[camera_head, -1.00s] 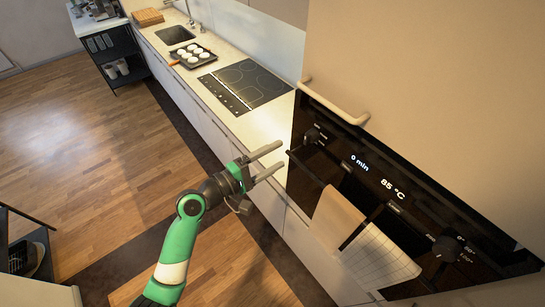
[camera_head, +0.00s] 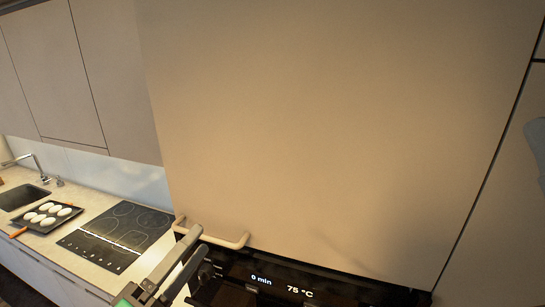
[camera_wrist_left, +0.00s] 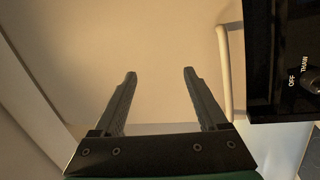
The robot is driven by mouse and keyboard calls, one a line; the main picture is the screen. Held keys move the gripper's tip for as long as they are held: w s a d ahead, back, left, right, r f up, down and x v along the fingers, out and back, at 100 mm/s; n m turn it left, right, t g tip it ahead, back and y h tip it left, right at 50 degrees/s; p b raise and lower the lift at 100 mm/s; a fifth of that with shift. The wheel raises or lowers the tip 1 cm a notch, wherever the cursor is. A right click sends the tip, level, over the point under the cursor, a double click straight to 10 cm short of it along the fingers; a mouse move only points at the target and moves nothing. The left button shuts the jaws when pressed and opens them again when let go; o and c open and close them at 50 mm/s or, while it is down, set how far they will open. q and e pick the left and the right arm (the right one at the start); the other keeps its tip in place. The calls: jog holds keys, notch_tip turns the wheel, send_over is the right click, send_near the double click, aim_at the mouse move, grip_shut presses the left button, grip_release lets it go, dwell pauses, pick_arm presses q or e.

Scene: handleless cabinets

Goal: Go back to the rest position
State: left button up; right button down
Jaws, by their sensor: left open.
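My left gripper (camera_head: 198,240) shows at the bottom of the head view, with its two grey fingers pointing up and right. In the left wrist view its fingers (camera_wrist_left: 160,72) stand apart with nothing between them. The fingertips overlap the pale bar handle (camera_head: 228,242) of the large beige door in the head view; I cannot tell there whether they touch. In the wrist view the handle (camera_wrist_left: 224,70) lies to the right of the fingers, outside them. My right gripper is not in view.
The large beige door (camera_head: 330,130) fills the middle, above the black oven (camera_head: 325,290), which reads 75 °C. At left are a cooktop (camera_head: 118,233), a dark tray (camera_head: 46,218) with white round items, and a sink (camera_head: 22,197). A pale grey shape (camera_head: 537,150) shows at the right edge.

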pick_arm(q)
jog(key=s+d+r+m+t, duration=0.1)
jog(key=s+r+m+t, duration=0.15)
jog(key=r, duration=0.55)
jog(key=s+d+r+m+t, duration=0.1)
jog(key=s+r+m, duration=0.3)
jog(key=r, duration=0.3)
jog(key=s+a+r+m+t+y, duration=0.4)
jog(key=s+a+r+t+y, duration=0.1)
jog(key=s+a+r+y, duration=0.1)
notch_tip(320, 180, up, 2)
jog(key=shift+s+a+r+y, duration=0.15)
jog(key=shift+s+r+y, duration=0.05)
jog(key=shift+s+y, duration=0.7)
jog(key=shift+h, duration=0.3)
